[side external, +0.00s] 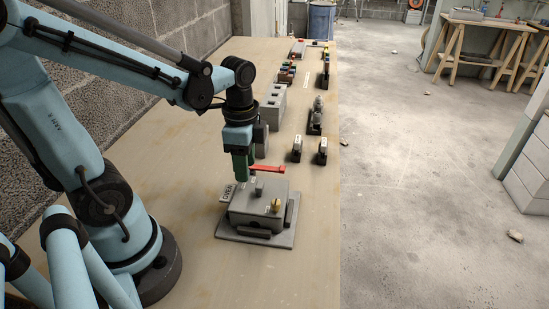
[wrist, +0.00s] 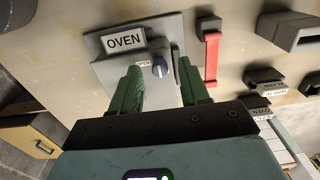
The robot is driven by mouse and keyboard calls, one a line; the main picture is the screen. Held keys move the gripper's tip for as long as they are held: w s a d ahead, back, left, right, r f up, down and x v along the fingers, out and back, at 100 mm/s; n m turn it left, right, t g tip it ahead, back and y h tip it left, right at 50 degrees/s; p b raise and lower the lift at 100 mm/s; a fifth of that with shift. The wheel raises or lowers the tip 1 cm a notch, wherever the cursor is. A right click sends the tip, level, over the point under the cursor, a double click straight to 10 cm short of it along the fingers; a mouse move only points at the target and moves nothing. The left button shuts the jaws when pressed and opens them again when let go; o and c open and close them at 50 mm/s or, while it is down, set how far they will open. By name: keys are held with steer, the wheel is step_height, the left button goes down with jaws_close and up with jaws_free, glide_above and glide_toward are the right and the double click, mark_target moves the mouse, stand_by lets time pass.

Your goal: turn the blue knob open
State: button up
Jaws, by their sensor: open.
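A small label (wrist: 143,63) that seems to read OPEN sits just left of the knob. My gripper (wrist: 160,66) is open, with one green finger on each side of the knob in that view. I cannot tell whether either finger touches it. In the side view, my gripper (side external: 243,178) points down behind the grey box (side external: 258,206), by the OVEN plate (side external: 228,191). The blue knob cannot be made out there.
A red lever (side external: 268,169) lies close to my gripper; it also shows in the wrist view (wrist: 212,58). Grey blocks (side external: 272,103) and several other devices stand farther along the bench (side external: 200,270). The bench front is clear.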

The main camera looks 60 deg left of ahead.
steer(key=shift+f, duration=0.5)
jaws_close()
